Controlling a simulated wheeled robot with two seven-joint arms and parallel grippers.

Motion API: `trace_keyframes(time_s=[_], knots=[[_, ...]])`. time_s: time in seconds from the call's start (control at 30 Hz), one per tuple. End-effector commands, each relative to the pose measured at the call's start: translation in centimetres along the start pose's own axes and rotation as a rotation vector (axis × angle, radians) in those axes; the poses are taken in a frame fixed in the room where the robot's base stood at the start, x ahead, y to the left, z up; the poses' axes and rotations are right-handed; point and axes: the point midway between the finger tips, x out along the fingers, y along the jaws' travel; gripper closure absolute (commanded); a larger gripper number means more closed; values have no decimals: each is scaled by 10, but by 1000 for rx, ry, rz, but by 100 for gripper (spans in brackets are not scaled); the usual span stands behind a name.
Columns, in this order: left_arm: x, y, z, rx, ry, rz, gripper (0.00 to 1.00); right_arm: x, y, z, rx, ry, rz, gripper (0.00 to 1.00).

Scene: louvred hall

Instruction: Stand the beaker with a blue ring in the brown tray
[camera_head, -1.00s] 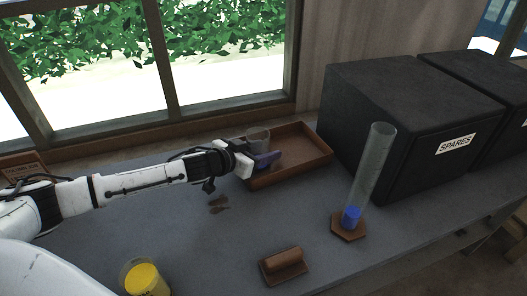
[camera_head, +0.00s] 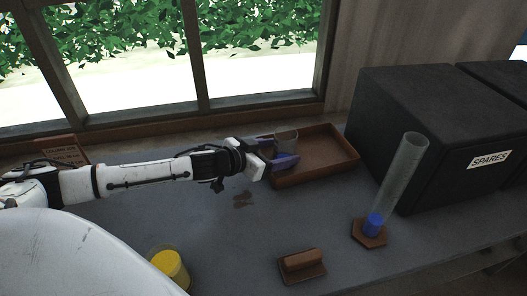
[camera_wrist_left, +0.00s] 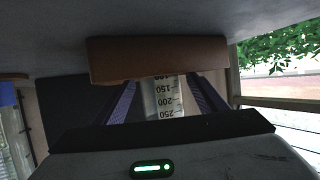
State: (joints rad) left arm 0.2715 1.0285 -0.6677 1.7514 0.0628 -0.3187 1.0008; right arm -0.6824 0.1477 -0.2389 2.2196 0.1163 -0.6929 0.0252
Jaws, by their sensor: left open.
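A clear glass beaker (camera_head: 286,138) is at the left end of the brown tray (camera_head: 338,168). In the left wrist view the beaker (camera_wrist_left: 165,98) shows upside-down volume marks. Its lower part is hidden behind the tray wall (camera_wrist_left: 155,58), and I cannot make out a blue ring. It looks upright. My left gripper (camera_head: 283,155) is open, with its purple fingers on either side of the beaker; the left wrist view shows gaps between them. The left gripper (camera_wrist_left: 163,92) reaches in at the tray's wall. My right gripper is not in view.
A tall cylinder (camera_head: 402,170) with blue liquid stands right of the tray, before a black SPARES box (camera_head: 430,125). The middle of the grey table (camera_head: 225,235) is mostly clear.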

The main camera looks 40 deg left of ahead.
Motion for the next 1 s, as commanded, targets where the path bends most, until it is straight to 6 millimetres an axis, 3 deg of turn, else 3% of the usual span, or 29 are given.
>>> trace_keyframes(time_s=[0.2,0.4,0.6,1.0], knots=[[-37,1,0,0,-4,2,34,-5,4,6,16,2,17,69],[-57,0,1,-1,-3,1,34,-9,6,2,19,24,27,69],[-67,0,0,1,0,1,34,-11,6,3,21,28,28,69],[-68,0,-1,1,1,1,34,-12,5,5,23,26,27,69]])
